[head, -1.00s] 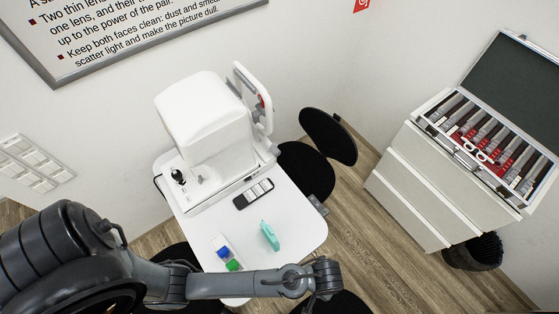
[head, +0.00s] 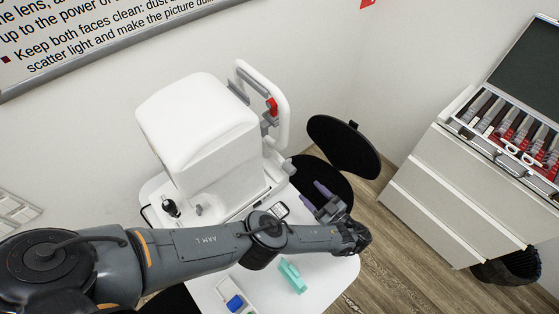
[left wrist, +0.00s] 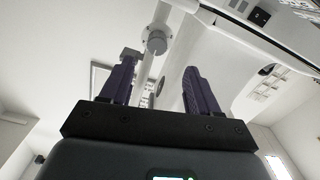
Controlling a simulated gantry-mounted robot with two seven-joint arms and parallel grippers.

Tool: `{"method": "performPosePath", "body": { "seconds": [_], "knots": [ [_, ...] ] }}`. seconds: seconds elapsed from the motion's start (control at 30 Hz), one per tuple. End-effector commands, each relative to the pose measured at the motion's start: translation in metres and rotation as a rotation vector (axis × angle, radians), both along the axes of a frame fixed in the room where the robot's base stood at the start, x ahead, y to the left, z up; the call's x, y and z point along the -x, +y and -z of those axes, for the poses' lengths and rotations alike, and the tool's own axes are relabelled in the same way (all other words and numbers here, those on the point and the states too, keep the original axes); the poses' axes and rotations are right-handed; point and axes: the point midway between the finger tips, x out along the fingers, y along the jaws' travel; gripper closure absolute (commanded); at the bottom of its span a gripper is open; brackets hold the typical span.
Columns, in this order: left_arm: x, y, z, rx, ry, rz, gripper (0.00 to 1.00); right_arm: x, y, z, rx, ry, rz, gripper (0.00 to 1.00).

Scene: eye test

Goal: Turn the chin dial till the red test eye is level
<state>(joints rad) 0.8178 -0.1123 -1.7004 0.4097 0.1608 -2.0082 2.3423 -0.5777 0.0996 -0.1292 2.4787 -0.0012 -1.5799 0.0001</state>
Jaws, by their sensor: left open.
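The white eye-test machine (head: 200,125) stands on the white table, with an upright white frame (head: 284,112) on its far right side. The red test eye (head: 271,107) shows as a small red part on that frame; its tilt is too small to tell. A grey knob (head: 288,167), which looks like the chin dial, sits low at the frame's foot. My left gripper (head: 314,193) is open, its purple fingers just right of and below this knob, apart from it. In the left wrist view, a round grey knob (left wrist: 157,41) shows between the open fingertips (left wrist: 160,64), seemingly beyond them. My right gripper is not in view.
A teal item (head: 292,276) and a tray with a blue block (head: 235,303) lie on the table (head: 338,283) below my left arm. A black stool (head: 343,146) stands close behind the gripper. A lens case (head: 510,135) sits on white drawers at right.

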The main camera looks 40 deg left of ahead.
Motion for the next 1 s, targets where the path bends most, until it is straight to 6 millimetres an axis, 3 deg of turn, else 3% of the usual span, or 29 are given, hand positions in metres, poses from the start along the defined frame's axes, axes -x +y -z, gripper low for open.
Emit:
{"method": "performPosePath", "body": {
  "seconds": [0.23, 0.7, 1.0],
  "knots": [
    [-0.006, 0.019, -0.006, -0.016, -0.031, -0.005, 0.39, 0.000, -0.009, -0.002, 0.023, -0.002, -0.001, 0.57],
    [-0.013, 0.090, -0.005, -0.015, -0.028, -0.004, 0.39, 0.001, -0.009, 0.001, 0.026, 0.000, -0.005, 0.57],
    [-0.015, 0.110, -0.005, -0.013, -0.028, -0.003, 0.39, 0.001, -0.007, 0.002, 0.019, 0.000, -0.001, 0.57]
  ]
}}
